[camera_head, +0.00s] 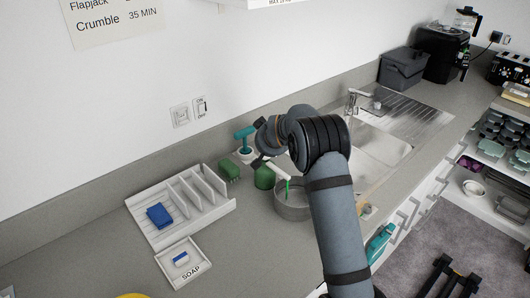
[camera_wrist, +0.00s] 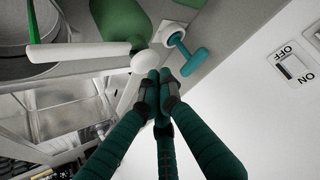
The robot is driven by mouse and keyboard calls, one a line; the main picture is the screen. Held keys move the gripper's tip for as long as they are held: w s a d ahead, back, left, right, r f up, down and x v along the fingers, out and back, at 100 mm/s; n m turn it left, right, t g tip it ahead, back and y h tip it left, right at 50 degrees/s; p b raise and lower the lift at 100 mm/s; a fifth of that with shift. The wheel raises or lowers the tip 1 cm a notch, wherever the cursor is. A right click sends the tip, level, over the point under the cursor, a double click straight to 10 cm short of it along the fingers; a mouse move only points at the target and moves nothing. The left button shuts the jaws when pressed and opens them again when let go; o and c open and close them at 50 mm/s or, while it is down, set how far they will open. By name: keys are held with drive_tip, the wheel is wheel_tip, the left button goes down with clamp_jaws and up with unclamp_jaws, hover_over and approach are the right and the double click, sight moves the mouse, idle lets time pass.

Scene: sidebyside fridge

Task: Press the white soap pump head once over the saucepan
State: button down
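The green soap bottle (camera_head: 264,178) stands at the saucepan's left side. Its white pump head (camera_wrist: 80,52) has a long spout reaching over the saucepan (camera_head: 292,203), and a round white top (camera_wrist: 145,61). A thin bright green strand (camera_head: 287,188) hangs from the spout's tip toward the pan; it also shows in the wrist view (camera_wrist: 32,20). My gripper (camera_wrist: 156,88) has its dark green fingers drawn together, with nothing seen between them. Their tips are at the edge of the round top; I cannot tell whether they touch. In the head view the wrist and arm hide part of the pan.
A teal-handled tool (camera_head: 245,133) in a white holder stands behind the bottle, close to my fingers. A green sponge (camera_head: 229,170), a white rack (camera_head: 215,205) and a soap dish (camera_head: 183,262) lie left. The sink (camera_head: 385,150) is right. The wall rises behind.

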drive_tip(key=shift+r, duration=0.25)
drive_tip(key=shift+r+p, duration=1.45)
drive_tip(key=shift+r, duration=1.05)
drive_tip(key=shift+f, duration=0.15)
drive_tip(key=shift+f+b, duration=0.5)
drive_tip(key=shift+f, duration=0.1)
drive_tip(key=shift+f+b, duration=0.35)
drive_tip(key=shift+f, duration=0.25)
drive_tip(key=shift+r+p, duration=0.5)
drive_tip(key=shift+p, duration=0.3)
drive_tip(key=r+p, duration=0.1)
drive_tip(key=p, duration=0.1)
drive_tip(key=shift+p, duration=0.4)
wheel_tip(320, 180, up, 4)
drive_tip(key=p, duration=0.3)
drive_tip(key=shift+r, duration=0.25)
